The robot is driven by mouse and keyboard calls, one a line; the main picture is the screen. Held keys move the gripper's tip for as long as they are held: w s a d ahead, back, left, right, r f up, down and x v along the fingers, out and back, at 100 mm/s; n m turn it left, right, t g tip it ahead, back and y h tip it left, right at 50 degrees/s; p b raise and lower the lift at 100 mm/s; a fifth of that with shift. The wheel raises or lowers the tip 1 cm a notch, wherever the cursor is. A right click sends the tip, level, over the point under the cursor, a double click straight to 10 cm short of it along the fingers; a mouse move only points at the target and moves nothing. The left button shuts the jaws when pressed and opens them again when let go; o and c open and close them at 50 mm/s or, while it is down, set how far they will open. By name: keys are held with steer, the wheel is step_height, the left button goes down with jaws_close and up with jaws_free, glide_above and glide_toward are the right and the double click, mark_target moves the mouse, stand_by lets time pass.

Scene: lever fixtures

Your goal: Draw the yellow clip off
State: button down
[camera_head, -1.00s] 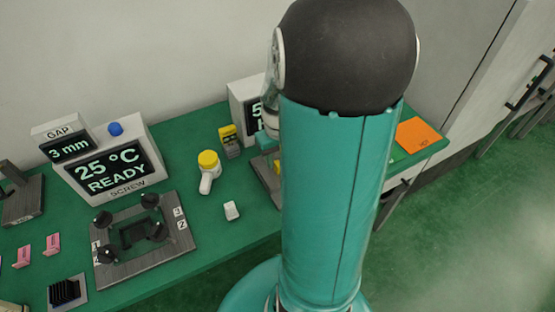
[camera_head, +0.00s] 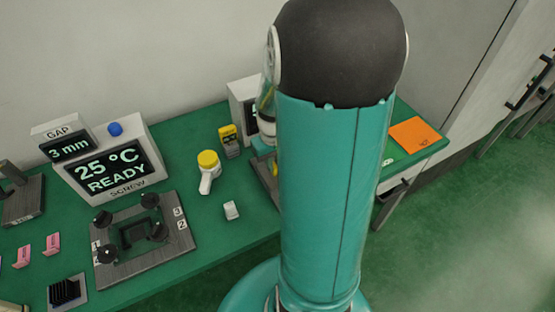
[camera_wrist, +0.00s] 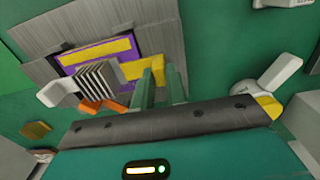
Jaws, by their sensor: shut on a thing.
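The yellow clip (camera_wrist: 142,67) shows in the wrist view as a yellow strip at the right edge of a purple frame (camera_wrist: 68,69). My gripper (camera_wrist: 162,84) has its two teal fingers close together at the right end of this strip. The contact between the fingertips and the clip is partly hidden. The frame lies on a grey plate (camera_wrist: 150,28), with a longer yellow bar (camera_wrist: 96,50) across its top and a finned grey block (camera_wrist: 97,80) below. In the head view my arm covers the gripper and most of this fixture (camera_head: 265,178).
An orange lever (camera_wrist: 104,105) and a white lever (camera_wrist: 60,92) sit near the finned block. A yellow-capped white piece (camera_head: 208,172), a small white block (camera_head: 231,210) and a READY display (camera_head: 112,170) stand left of my arm.

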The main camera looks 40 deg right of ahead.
steer(key=shift+w+a, duration=0.3)
steer(key=shift+a, duration=0.65)
steer(key=shift+w+a, duration=0.3)
steer(key=shift+a, duration=0.65)
steer(key=c, duration=1.4)
jaws_free()
steer(key=shift+a, duration=0.15)
steer(key=shift+d+r, duration=0.2)
steer(key=shift+r, duration=0.05)
step_height(320, 180, up, 13)
steer(key=shift+r, duration=0.2)
